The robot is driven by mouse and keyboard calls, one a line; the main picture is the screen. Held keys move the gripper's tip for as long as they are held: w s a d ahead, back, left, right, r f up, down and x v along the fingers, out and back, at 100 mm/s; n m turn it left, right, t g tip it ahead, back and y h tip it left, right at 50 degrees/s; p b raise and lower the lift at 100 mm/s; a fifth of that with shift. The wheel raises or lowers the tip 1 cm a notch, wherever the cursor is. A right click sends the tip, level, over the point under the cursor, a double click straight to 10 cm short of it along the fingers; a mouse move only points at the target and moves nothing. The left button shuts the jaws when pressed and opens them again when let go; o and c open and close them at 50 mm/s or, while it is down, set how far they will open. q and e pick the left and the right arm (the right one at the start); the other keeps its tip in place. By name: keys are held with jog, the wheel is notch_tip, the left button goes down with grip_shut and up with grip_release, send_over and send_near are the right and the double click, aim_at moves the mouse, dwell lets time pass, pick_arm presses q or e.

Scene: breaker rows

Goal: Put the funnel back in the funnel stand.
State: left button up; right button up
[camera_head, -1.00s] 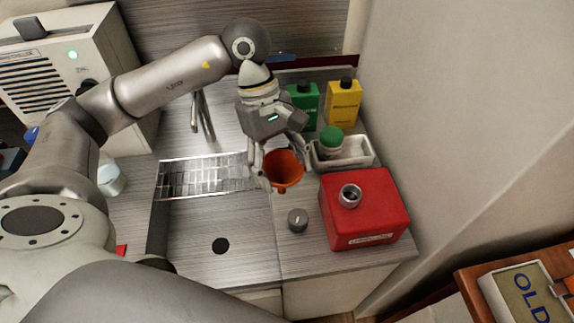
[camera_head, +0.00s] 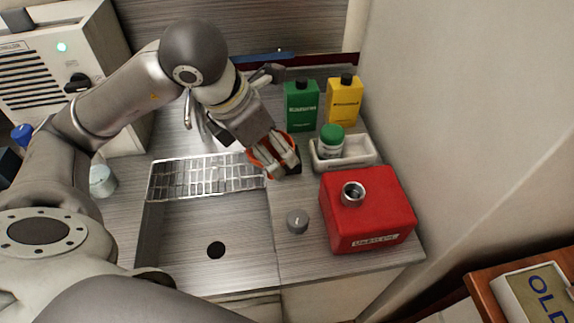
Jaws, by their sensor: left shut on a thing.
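The orange funnel (camera_head: 256,161) is at the right end of the sink's wire rack, largely covered by my left gripper. My left gripper (camera_head: 287,168) is shut on the funnel, with its fingers across the rim. The funnel's spout is hidden, and I cannot tell whether it is lifted or rests on something. I cannot make out a funnel stand. My right gripper is not in view.
A red can (camera_head: 368,212) with an open metal neck stands right of the sink, beside a grey cap (camera_head: 297,221). A white tray (camera_head: 362,159) holds a green-capped bottle (camera_head: 331,140). Green (camera_head: 301,104) and yellow (camera_head: 344,102) bottles stand behind. The sink (camera_head: 190,225) is empty.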

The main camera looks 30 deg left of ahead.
pick_arm(q)
jog(key=shift+a+r+n+y, duration=0.2)
jog(key=shift+n+y, duration=0.2)
jog(key=shift+n, duration=0.7)
jog(key=shift+w+f, duration=0.1)
jog(key=shift+w, duration=0.15)
jog(key=w+a+f+p, duration=0.1)
jog(key=w+f, duration=0.3)
jog(key=w+a+f+p, duration=0.1)
jog(key=w+f+p, duration=0.1)
jog(key=w+f, duration=0.2)
jog(key=w+a+f+p, duration=0.1)
jog(key=w+f, duration=0.3)
jog(key=w, duration=0.1)
jog(key=shift+a, duration=0.25)
jog(key=shift+f+p, duration=0.35)
jog(key=shift+f, duration=0.1)
